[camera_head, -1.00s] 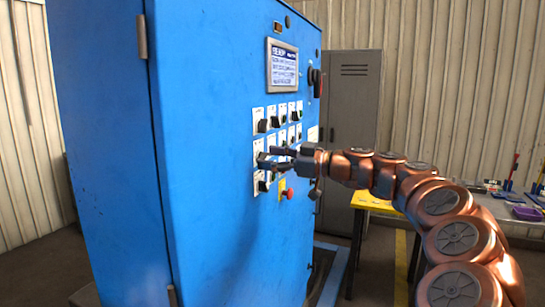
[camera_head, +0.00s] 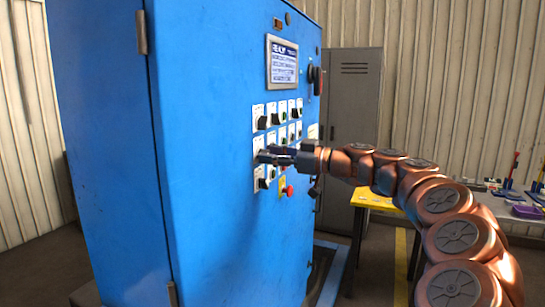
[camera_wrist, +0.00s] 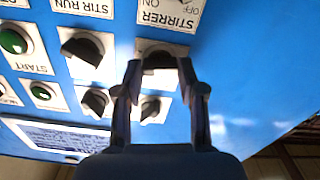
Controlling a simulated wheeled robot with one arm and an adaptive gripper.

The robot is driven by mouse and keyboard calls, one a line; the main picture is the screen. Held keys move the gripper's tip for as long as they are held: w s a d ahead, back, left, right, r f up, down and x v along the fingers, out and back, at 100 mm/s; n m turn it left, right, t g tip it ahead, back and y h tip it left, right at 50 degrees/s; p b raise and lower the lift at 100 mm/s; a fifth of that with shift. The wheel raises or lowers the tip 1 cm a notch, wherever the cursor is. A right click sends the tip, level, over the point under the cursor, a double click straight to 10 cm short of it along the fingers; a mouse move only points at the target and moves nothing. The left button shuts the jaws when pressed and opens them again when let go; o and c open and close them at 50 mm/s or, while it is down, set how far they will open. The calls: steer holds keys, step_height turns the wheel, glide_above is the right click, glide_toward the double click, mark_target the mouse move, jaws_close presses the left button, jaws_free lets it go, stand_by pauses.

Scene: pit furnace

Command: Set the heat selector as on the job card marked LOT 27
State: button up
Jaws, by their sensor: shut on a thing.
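My gripper (camera_head: 266,155) is at the left column of knobs on the blue cabinet's front. In the wrist view, which shows the panel upside down, its two fingers (camera_wrist: 158,75) are shut on a black selector knob (camera_wrist: 158,60) on a white plate. The fingers hide much of this plate, and I cannot read its name or setting. The adjacent plate reads STIRRER (camera_wrist: 172,18), with OFF and ON. No card with readable LOT 27 lettering shows.
The blue cabinet (camera_head: 215,215) carries a lit display (camera_head: 283,62), several other knobs, a red button (camera_head: 289,191) and green buttons (camera_wrist: 13,41). A yellow-topped table (camera_head: 370,201) and a grey locker (camera_head: 351,100) stand to the right.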

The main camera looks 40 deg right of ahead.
steer(key=shift+d+m+b, duration=0.1)
steer(key=shift+m+b, duration=1.4)
steer(key=shift+m, duration=4.2)
steer(key=o, duration=1.1)
steer(key=shift+o, duration=0.2)
